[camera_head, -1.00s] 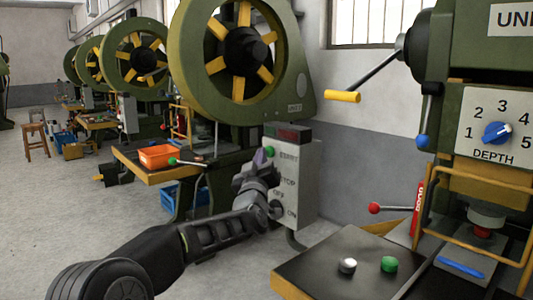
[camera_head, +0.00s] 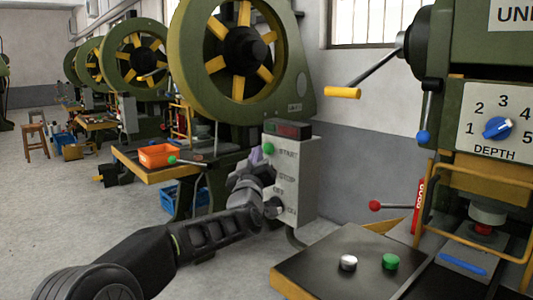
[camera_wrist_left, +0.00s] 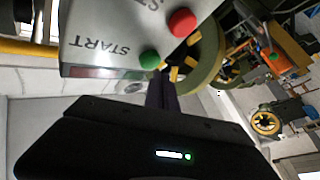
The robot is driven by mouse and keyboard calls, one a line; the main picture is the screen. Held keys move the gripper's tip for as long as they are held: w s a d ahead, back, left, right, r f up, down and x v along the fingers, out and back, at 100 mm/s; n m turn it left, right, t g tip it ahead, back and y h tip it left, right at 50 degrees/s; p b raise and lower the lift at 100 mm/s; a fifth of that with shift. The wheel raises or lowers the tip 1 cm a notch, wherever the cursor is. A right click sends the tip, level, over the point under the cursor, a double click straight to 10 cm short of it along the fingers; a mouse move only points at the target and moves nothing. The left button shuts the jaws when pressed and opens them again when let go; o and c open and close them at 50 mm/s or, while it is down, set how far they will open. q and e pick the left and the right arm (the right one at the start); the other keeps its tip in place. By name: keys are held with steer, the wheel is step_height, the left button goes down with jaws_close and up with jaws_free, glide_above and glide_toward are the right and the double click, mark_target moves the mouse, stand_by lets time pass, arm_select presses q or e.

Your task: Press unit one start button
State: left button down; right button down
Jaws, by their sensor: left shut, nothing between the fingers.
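A grey control box (camera_head: 303,184) stands at the middle of the head view, with START, STOP, OFF and ON labels. Its green start button (camera_head: 268,148) is in plain view beside START; it also shows in the wrist view (camera_wrist_left: 150,60), next to a red button (camera_wrist_left: 182,22). My left gripper (camera_head: 256,156) is shut and empty, at the left side of the box face just below and left of the green button. In the wrist view its dark fingers (camera_wrist_left: 160,93) point toward the button, with a seeming small gap. My right gripper is not in view.
A press with a yellow-spoked wheel (camera_head: 240,50) stands behind the box. An orange bin (camera_head: 160,155) sits on its table. At right is a dark table (camera_head: 345,265) with a silver knob (camera_head: 348,263), a green knob (camera_head: 390,262) and a press with a DEPTH dial (camera_head: 497,127).

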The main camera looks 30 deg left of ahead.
arm_select(q)
steer(key=s+b, duration=0.1)
steer(key=s+a+b, duration=0.1)
steer(key=s, duration=0.1)
steer(key=s+b, duration=0.1)
steer(key=b, duration=0.1)
steer(key=shift+s+a, duration=0.25)
steer(key=shift+s, duration=0.1)
stand_by(0.4)
stand_by(0.5)
steer(key=shift+r, duration=0.15)
